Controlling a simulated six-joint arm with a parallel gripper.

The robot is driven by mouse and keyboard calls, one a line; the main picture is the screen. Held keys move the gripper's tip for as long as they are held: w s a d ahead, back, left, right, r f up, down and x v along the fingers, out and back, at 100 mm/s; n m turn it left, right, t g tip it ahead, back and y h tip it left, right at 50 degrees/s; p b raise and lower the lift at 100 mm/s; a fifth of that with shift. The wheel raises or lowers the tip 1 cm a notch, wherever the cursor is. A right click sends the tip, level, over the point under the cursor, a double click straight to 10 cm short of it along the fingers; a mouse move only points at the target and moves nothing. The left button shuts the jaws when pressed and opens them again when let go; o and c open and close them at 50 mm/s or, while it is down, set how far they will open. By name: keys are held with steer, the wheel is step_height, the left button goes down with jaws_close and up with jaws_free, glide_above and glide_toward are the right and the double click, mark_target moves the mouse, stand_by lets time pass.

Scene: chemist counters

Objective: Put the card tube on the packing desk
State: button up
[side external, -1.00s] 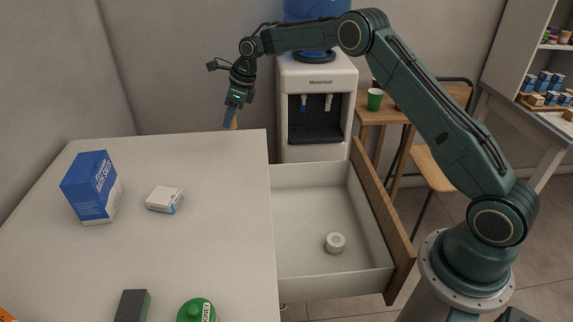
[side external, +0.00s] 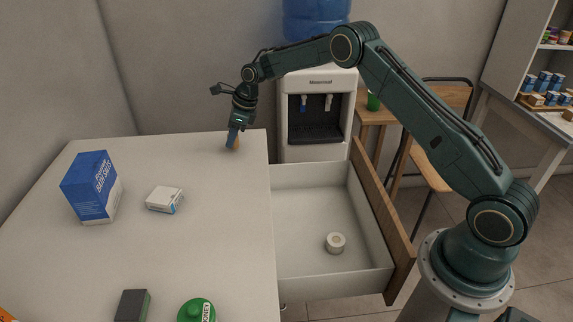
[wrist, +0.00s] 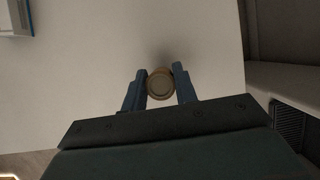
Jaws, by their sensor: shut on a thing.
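The card tube (wrist: 160,84) is seen end-on in the wrist view as a tan round end between my two blue fingers. My gripper (wrist: 160,88) is shut on it. In the side view my gripper (side external: 233,141) is low over the far right corner of the white desk (side external: 150,250), with a bit of the orange-tan tube (side external: 237,143) showing beside the fingers. The tube is upright. Its lower end is at or very near the desk top; I cannot tell whether it touches.
On the desk are a blue and white bath salts box (side external: 92,187), a small white box (side external: 164,199), a dark block (side external: 132,306) and a green-lidded jar (side external: 196,311). An open drawer (side external: 310,190) on the right holds a white roll (side external: 335,243). The desk around my gripper is clear.

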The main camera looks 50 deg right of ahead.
steer(key=shift+f, duration=0.65)
steer(key=shift+f, duration=0.15)
steer(key=o, duration=0.9)
steer(key=v, duration=1.2)
steer(key=shift+s+r, duration=0.1)
steer(key=shift+r, duration=0.15)
